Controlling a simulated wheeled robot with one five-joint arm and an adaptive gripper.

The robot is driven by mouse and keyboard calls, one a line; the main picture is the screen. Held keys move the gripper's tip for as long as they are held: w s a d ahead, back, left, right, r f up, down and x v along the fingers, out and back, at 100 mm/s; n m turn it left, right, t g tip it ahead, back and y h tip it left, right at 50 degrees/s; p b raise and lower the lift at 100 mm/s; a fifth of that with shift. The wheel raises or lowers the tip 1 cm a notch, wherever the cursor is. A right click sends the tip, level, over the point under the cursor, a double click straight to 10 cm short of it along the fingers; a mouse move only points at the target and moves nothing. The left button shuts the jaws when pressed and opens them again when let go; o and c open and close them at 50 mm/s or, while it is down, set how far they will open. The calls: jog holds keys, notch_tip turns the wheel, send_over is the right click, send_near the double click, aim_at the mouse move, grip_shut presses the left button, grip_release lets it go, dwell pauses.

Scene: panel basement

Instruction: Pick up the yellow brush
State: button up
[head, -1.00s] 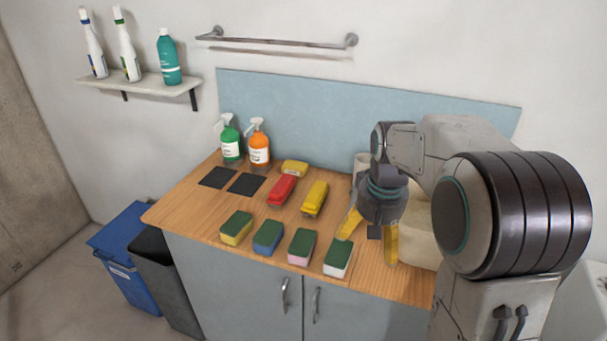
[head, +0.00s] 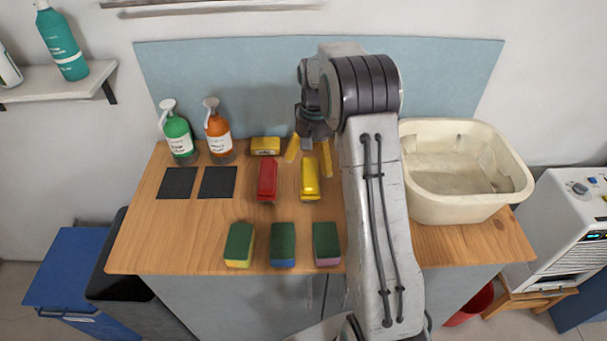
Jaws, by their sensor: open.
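The yellow brush (head: 310,188) lies on the wooden counter, right of a similar red brush (head: 267,182), its long side pointing away from me. My gripper (head: 308,155) is open, its two yellow fingers spread at the brush's far end, one to the left and one to the right. The fingers seem to point down. I cannot tell how high the fingertips are above the counter. Nothing shows held between them.
Sponges (head: 283,244) line the counter's front. A cream basin (head: 468,206) stands right of my arm. My arm hides part of the counter.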

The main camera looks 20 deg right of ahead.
aim_at(313, 171)
jog(key=shift+d+f+p, duration=0.1)
jog(key=shift+f+p, duration=0.7)
jog(key=shift+f, duration=2.35)
jog(key=shift+c, duration=0.4)
jog(key=c, duration=1.3)
jog(key=shift+r, duration=0.1)
jog(key=shift+w+r, duration=0.1)
jog(key=shift+r, duration=0.3)
notch_tip(313, 171, up, 3)
jog(key=shift+r+b, duration=0.2)
jog(key=shift+b, duration=0.45)
jog(key=s+d+r, duration=0.1)
jog(key=d+r, duration=0.2)
jog(key=d, duration=0.2)
jog(key=s+d+r+b, duration=0.1)
jog(key=d+r, duration=0.2)
jog(key=d, duration=0.3)
jog(key=shift+s+d+r, duration=0.15)
jog(key=shift+d+r, duration=0.1)
jog(key=shift+r, duration=0.1)
